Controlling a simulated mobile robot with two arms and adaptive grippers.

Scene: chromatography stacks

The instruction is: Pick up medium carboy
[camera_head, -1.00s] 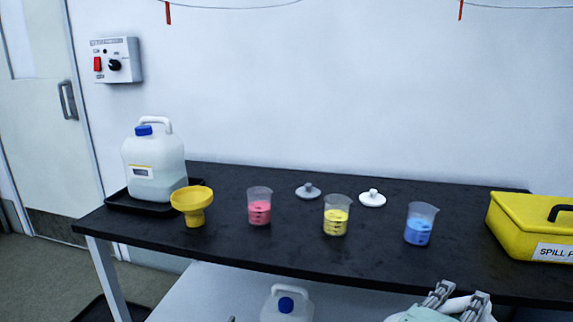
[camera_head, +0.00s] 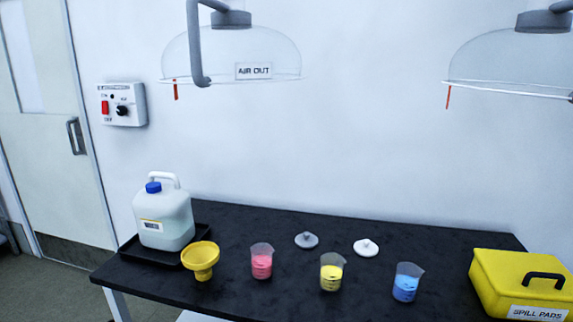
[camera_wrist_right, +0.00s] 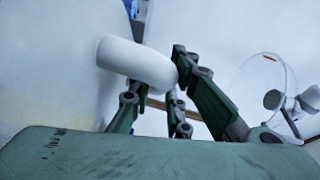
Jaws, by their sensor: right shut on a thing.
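In the right wrist view a thick white handle (camera_wrist_right: 138,62) runs between the fingers of my right gripper (camera_wrist_right: 160,88), which is shut on it. It joins a large pale body (camera_wrist_right: 50,70) filling the left side, with a bit of blue at the top edge. I take this to be the medium carboy; its full shape and level are out of view. In the head view another white carboy (camera_head: 163,212) with a blue cap stands upright in a black tray (camera_head: 140,254) at the table's left end. Neither gripper shows in the head view.
The black table (camera_head: 225,300) holds a yellow funnel (camera_head: 201,262), beakers of pink (camera_head: 261,262), yellow (camera_head: 331,272) and blue (camera_head: 406,283) liquid, two lids (camera_head: 366,248) and a yellow spill-pads box (camera_head: 520,285). Clear domes (camera_head: 230,50) hang above.

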